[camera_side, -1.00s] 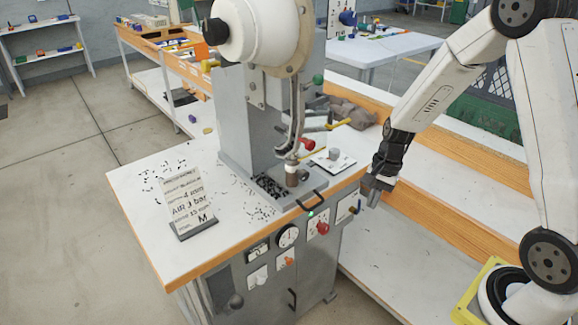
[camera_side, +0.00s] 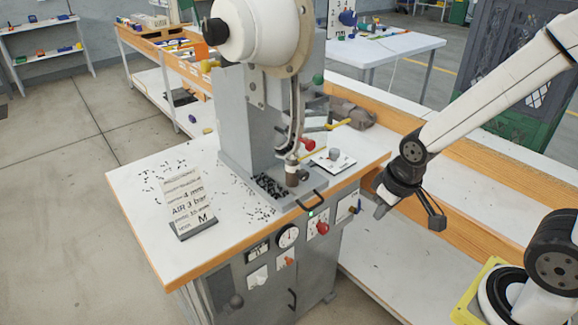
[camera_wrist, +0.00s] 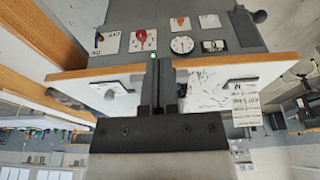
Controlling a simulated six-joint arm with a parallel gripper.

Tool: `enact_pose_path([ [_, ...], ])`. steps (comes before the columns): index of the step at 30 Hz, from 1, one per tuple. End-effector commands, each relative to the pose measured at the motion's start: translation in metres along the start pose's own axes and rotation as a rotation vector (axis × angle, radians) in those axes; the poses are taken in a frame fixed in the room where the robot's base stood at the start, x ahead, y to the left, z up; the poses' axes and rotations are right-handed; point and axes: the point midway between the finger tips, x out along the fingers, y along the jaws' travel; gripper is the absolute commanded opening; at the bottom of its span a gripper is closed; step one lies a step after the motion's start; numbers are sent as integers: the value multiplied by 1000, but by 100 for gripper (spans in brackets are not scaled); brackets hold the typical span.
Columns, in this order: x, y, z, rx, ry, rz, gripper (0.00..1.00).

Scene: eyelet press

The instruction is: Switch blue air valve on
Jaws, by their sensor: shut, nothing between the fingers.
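The lever's exact setting is too small to tell.
The panel also carries a red knob (camera_side: 322,228), a gauge (camera_side: 288,236), and an orange switch (camera_side: 286,262). A sign (camera_side: 188,205) stands on the white tabletop. Wooden-edged shelving lies behind my arm.

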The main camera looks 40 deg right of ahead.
Motion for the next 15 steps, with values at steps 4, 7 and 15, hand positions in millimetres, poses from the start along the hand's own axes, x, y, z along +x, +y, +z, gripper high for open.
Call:
enact_pose_path([
  [4,4,3,-4,-6,8,3,0],
  [7,11,9,-10,-22,22,9,0],
  [15,49,38,-36,-108,96,45,0],
])
